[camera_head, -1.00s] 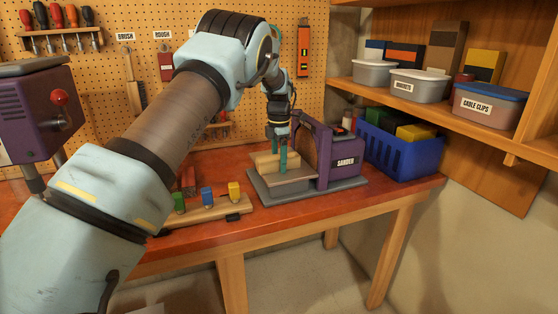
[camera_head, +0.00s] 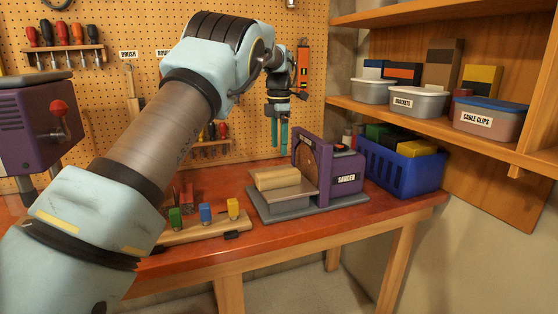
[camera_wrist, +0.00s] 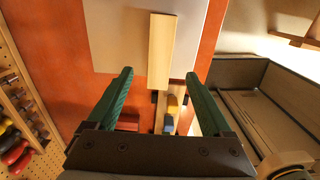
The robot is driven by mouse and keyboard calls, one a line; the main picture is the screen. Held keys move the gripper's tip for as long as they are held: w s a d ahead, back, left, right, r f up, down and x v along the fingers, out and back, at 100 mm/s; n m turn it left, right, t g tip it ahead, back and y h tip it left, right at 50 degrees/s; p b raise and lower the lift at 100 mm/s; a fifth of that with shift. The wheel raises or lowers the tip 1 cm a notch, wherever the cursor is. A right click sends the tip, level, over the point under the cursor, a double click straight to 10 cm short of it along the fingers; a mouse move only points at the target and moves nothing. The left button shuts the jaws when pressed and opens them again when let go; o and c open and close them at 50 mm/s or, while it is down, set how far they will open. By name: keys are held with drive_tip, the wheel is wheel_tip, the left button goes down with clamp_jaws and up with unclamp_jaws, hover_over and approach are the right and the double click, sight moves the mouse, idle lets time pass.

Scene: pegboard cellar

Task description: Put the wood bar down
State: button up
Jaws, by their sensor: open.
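The pale wood bar (camera_head: 277,178) lies flat on the grey table of the purple sander (camera_head: 340,172). In the wrist view the wood bar (camera_wrist: 161,52) lies ahead of and between the fingers, apart from them. My gripper (camera_head: 279,135) is raised above and behind the bar, its two green fingers pointing down with nothing between them. In the wrist view the open fingers of my gripper (camera_wrist: 158,95) stand wide apart.
A wooden holder (camera_head: 190,232) with green, blue and yellow blocks lies left of the sander. A blue crate (camera_head: 400,172) stands at its right. A purple machine (camera_head: 40,130) is at the left. Shelves with labelled boxes (camera_head: 487,119) hang at the right.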

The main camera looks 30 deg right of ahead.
drive_tip(key=w+a+f+m, duration=0.15)
drive_tip(key=a+m, duration=0.55)
drive_tip(key=a, duration=1.9)
drive_tip(key=s+a+f+m, duration=0.3)
drive_tip(key=s+a+m, duration=0.2)
drive_tip(key=s+a, duration=0.4)
drive_tip(key=s+a+f+m+t, duration=0.1)
drive_tip(key=s+a+f+m, duration=0.3)
drive_tip(key=s+a, duration=0.5)
drive_tip(key=s+m, duration=0.1)
drive_tip(key=s, duration=0.2)
drive_tip(key=shift+a+m+t, duration=0.3)
drive_tip(key=shift+a+m, duration=0.1)
